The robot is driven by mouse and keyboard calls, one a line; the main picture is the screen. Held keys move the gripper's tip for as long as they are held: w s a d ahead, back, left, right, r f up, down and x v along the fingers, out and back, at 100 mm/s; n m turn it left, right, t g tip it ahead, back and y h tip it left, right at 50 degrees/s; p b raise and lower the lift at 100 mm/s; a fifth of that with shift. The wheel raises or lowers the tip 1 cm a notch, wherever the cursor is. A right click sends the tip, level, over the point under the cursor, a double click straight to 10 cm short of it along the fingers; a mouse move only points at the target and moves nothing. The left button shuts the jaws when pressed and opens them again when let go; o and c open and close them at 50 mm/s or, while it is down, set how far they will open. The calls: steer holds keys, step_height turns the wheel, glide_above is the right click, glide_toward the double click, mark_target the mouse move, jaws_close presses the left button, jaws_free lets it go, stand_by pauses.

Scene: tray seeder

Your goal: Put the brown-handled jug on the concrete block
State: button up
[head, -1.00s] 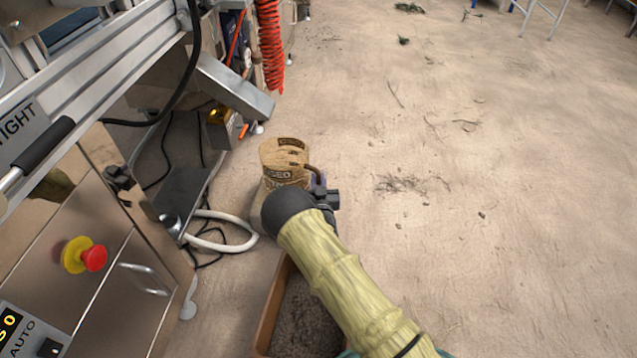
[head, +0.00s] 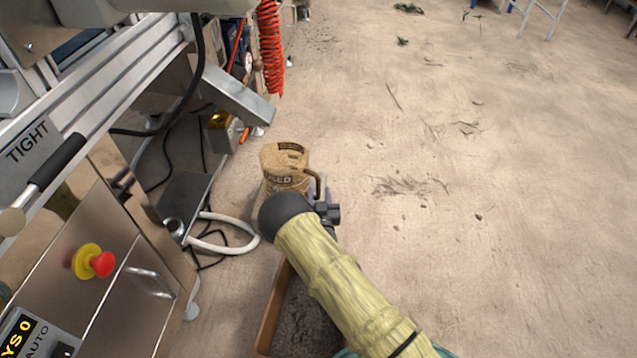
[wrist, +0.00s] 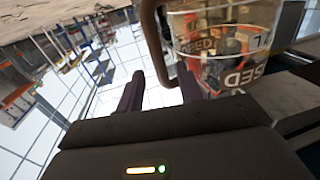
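The jug (head: 281,163) is clear-walled with dark printed lettering and has a brown handle (head: 316,182). It is just beyond my gripper in the head view, its base hidden by my arm. In the wrist view the jug (wrist: 225,38) fills the upper right, and its handle (wrist: 155,35) comes down toward the gap between my fingers. My gripper (wrist: 160,82) is open, with bright space showing between the fingers. I cannot tell whether a finger touches the handle. In the head view my wrist largely hides the fingers. I see no concrete block that I can identify.
A steel machine with a red stop button (head: 103,264) fills the left. A white hose (head: 222,247) and dark cables lie beside it. A brown-rimmed box (head: 270,306) with grey contents sits partly under my arm. The floor at right is open, with scattered debris.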

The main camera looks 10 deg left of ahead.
steer(key=shift+p+v, duration=0.65)
steer(key=shift+v, duration=1)
steer(key=d+r+m+g+h, duration=0.4)
steer(key=d+r+g, duration=0.3)
steer(key=d+r, duration=0.65)
steer(key=s+d+r+g, duration=0.2)
steer(key=s+d+r, duration=0.1)
steer(key=s, duration=0.5)
steer(key=s+d+r+g, duration=0.3)
steer(key=s+d, duration=0.3)
steer(key=s, duration=0.2)
steer(key=s+d+r+n+g, duration=0.1)
steer(key=s+d+r, duration=0.3)
steer(key=s, duration=0.5)
steer(key=shift+d+r+g, duration=0.35)
steer(key=shift+r+g, duration=0.25)
steer(key=shift+g, duration=0.3)
steer(key=shift+w, duration=0.1)
steer(key=shift+c, duration=0.4)
